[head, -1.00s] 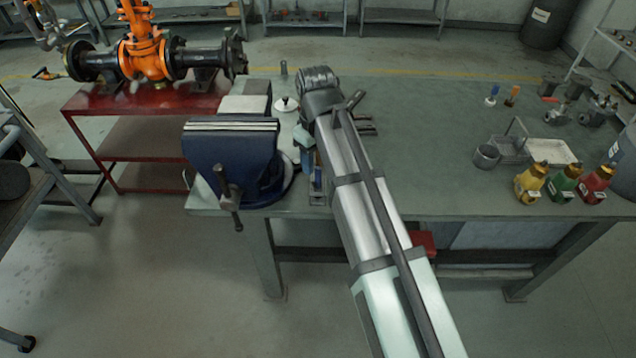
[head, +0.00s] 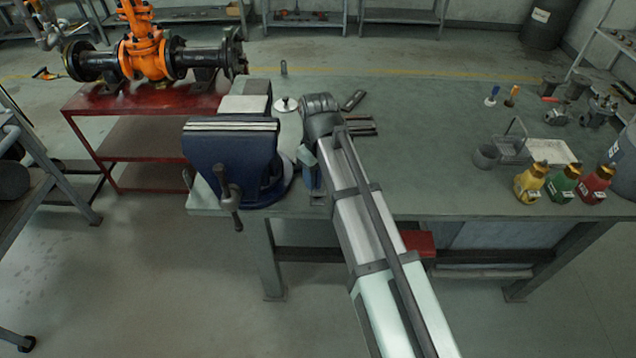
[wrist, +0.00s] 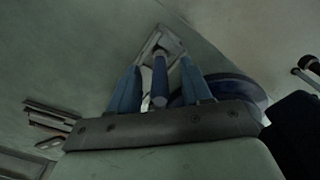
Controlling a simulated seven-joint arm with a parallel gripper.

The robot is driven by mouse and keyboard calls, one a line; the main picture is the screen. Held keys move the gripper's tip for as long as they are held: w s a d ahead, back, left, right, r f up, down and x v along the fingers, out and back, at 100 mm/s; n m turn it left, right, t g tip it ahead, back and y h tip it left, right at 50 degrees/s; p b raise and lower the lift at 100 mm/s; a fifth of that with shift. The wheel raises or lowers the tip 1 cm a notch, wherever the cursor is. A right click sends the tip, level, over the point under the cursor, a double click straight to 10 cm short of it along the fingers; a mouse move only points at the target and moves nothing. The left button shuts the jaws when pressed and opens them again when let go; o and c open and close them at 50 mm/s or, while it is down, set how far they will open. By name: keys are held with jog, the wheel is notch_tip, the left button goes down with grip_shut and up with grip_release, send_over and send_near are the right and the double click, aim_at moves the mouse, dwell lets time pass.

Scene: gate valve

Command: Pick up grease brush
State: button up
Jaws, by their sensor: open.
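In the wrist view, a dark blue handle (wrist: 160,82), apparently the grease brush, lies between the two blue fingers of my gripper (wrist: 160,66). The fingers are open, one on each side of it, and I cannot tell whether either touches. Its far end meets a pale metal frame or holder (wrist: 171,39); bristles cannot be made out. In the head view, my gripper (head: 309,168) points down at the bench's front edge, just right of the vise. My arm hides most of the area around it, and the handle cannot be told apart there.
The blue vise (head: 232,155) stands close to the left of my gripper; its round base also shows in the wrist view (wrist: 236,88). Dark flat pieces (head: 358,124) lie behind my wrist. Bottles (head: 562,185) and a wire caddy (head: 512,148) stand at right. The bench middle is clear.

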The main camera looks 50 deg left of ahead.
jog(key=shift+c, duration=0.4)
grip_shut()
